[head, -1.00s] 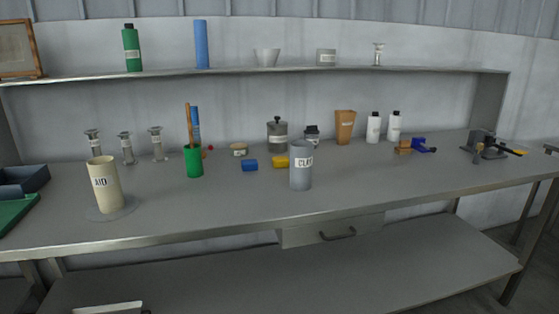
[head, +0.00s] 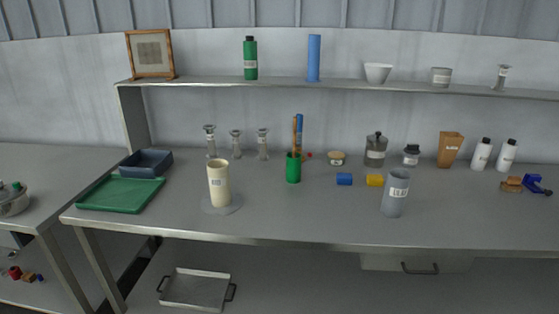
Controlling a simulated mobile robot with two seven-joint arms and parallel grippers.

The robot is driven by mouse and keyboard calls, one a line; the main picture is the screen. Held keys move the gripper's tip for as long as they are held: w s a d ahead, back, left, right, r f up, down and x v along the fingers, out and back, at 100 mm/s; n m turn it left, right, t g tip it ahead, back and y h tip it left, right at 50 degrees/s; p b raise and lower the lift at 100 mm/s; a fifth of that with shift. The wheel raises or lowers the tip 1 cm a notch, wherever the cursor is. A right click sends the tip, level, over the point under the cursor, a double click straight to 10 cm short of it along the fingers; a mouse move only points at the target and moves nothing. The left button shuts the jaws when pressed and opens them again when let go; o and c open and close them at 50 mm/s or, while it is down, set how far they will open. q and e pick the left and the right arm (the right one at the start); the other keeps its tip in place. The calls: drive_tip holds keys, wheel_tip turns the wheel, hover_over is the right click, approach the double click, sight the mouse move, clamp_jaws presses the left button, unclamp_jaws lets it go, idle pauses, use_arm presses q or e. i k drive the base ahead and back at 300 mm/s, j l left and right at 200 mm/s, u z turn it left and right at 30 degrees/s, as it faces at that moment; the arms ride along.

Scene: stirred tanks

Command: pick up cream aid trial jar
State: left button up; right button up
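The cream jar labelled AID (head: 219,186) stands upright on a round grey disc (head: 236,207) near the front left of the workbench (head: 290,230). A grey jar (head: 395,195) with a label that seems to read CLAY stands to its right, near the front edge. Neither of my grippers shows in the head view.
A green tray (head: 120,194) and a dark blue bin (head: 146,163) lie left of the cream jar. Glass stands (head: 236,146) and a green cup of tools (head: 293,169) are behind it. A shelf (head: 300,84) runs above. A metal tray (head: 195,290) sits below.

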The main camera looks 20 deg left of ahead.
sight(218, 170)
drive_tip(key=i+j+u, duration=0.1)
drive_tip(key=u, duration=1.3)
drive_tip(key=j, duration=0.1)
